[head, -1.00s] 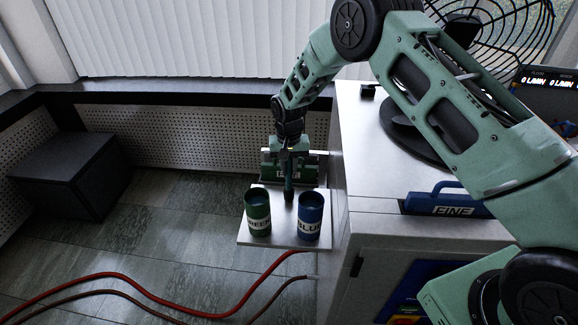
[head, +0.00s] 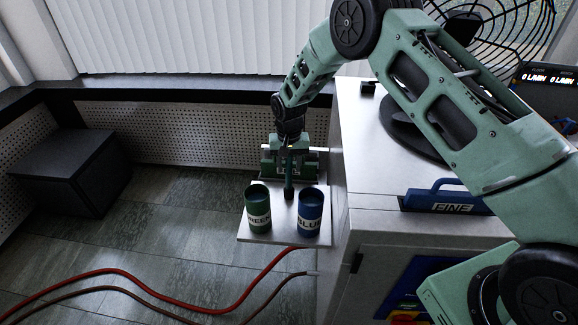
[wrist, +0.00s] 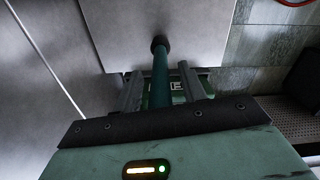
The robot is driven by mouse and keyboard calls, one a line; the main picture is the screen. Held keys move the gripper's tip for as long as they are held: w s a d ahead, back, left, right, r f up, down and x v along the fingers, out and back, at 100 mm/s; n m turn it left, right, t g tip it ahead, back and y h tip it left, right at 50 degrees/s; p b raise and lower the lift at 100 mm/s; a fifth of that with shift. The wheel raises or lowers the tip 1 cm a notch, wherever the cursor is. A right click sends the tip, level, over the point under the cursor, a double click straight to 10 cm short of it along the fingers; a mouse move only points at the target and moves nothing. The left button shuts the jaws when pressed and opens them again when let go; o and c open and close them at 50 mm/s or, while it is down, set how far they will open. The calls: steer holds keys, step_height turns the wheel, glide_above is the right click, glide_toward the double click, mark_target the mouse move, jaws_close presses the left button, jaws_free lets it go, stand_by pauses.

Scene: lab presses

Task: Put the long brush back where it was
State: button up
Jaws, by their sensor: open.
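The long brush is a dark green rod (head: 289,187) standing roughly upright over a pale plate (head: 243,236), behind two cups. In the wrist view the rod (wrist: 160,80) runs between my two fingers to a round black end. My gripper (head: 289,162) is at the rod's upper part, pointing down. In the wrist view my gripper (wrist: 159,85) is open, with a finger on each side of the rod and gaps visible. Whether the rod's lower end touches the plate or sits in a holder, I cannot tell.
A green cup (head: 258,222) and a blue cup (head: 310,227) stand on the plate's front. A green labelled object (head: 272,163) is behind the rod. A grey cabinet (head: 355,150) with a blue FINE handle (head: 447,200) is close right. Red hoses (head: 130,283) cross the floor.

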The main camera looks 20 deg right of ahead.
step_height(320, 180, up, 11)
steer(key=b, duration=0.4)
steer(key=s+a+r+n+y, duration=0.15)
steer(key=s+a+r, duration=0.3)
steer(key=s, duration=0.45)
steer(key=s+a+r+n, duration=0.3)
steer(key=s+a+r, duration=0.15)
steer(key=s, duration=0.35)
steer(key=s+d+n, duration=0.2)
steer(key=s+n, duration=0.4)
steer(key=s, duration=1.8)
steer(key=shift+d+r+h, duration=0.35)
steer(key=shift+r+h, duration=0.05)
steer(key=shift+h, duration=0.05)
